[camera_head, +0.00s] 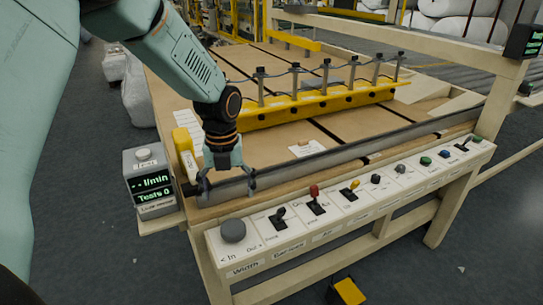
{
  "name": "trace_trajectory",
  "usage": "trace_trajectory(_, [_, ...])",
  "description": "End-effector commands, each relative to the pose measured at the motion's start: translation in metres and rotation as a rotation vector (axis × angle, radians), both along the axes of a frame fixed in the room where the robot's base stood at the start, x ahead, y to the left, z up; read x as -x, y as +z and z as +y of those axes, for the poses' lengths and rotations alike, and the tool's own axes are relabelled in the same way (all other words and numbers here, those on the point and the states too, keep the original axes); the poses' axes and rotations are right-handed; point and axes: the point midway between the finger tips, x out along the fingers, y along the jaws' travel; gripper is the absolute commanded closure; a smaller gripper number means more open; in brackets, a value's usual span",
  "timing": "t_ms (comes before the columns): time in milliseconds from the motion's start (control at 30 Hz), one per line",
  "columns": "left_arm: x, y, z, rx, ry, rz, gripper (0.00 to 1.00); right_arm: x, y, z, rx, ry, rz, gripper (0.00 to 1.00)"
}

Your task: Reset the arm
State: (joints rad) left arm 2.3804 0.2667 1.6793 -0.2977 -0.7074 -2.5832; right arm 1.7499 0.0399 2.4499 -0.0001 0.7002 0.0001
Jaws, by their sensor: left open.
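My left arm comes in from the upper left in pale green and black. My left gripper (224,187) is open and points down over the front left corner of the wooden machine table (235,68). My right gripper is not in view.
A white control panel (330,213) with a knob, levers and buttons runs along the front. A grey counter box (150,183) stands left of the gripper. A yellow bar (310,105) with upright posts crosses the table. White rolls (465,27) lie behind.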

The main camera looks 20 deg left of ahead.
Motion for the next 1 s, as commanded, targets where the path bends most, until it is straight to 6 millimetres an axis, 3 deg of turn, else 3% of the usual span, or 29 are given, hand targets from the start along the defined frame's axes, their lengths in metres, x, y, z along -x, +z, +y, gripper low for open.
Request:
trace_trajectory(600, [0.000, -0.097, 0.000, -0.001, 0.000, 0.002, 0.14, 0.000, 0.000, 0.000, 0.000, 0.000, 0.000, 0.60])
trace_trajectory(800, [-0.001, -0.115, 0.000, -0.001, -0.001, 0.000, 0.14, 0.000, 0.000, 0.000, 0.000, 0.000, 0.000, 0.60])
trace_trajectory(1000, [-0.001, -0.115, 0.000, -0.001, 0.017, -0.002, 0.14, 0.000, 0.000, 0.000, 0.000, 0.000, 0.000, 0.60])
